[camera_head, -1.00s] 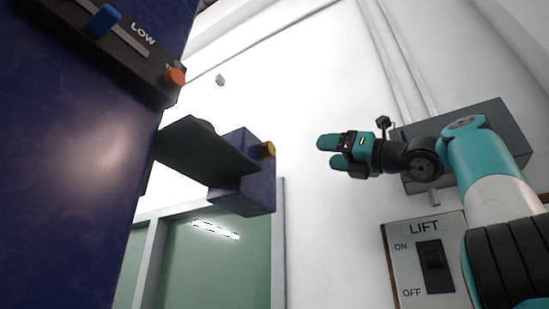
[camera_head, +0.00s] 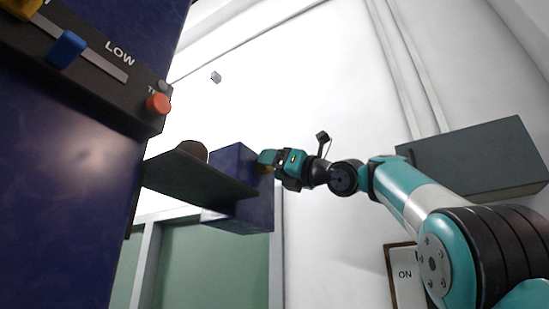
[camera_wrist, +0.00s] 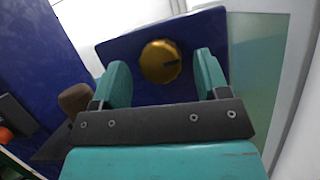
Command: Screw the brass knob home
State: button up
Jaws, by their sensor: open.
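The brass knob (camera_wrist: 160,62) is on the face of a blue box (camera_wrist: 193,28), with a dark mark on its right side in the wrist view. My gripper (camera_wrist: 163,78) is open, with one teal finger on each side of the knob and a visible gap on both sides. In the head view, my gripper (camera_head: 267,162) is at the right side of the blue box (camera_head: 236,175) and mostly hides the knob.
A dark shelf (camera_head: 195,178) with a brown rounded thing (camera_head: 193,151) adjoins the box. A blue panel with a blue slider (camera_head: 67,49) and an orange button (camera_head: 158,104) is at left. A grey wall box (camera_head: 480,160) is behind my arm.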

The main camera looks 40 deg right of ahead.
jog(key=shift+w, duration=0.1)
jog(key=c, duration=0.9)
jog(key=shift+f+m+h+b, duration=0.1)
jog(key=shift+m+h+b, duration=0.25)
jog(key=shift+m, duration=0.25)
jog(key=m+g+h, duration=0.1)
jog(key=m+h, duration=0.1)
jog(key=m, duration=0.4)
jog(key=m+g+h, duration=0.1)
jog(key=m+h, duration=0.2)
jog(key=m, duration=0.4)
jog(key=r+m+g+h, duration=0.1)
jog(key=m+h, duration=0.1)
jog(key=m, duration=0.4)
jog(key=shift+a+m+h+p, duration=0.25)
jog(key=shift+a+m+p, duration=0.05)
jog(key=shift+m, duration=0.4)
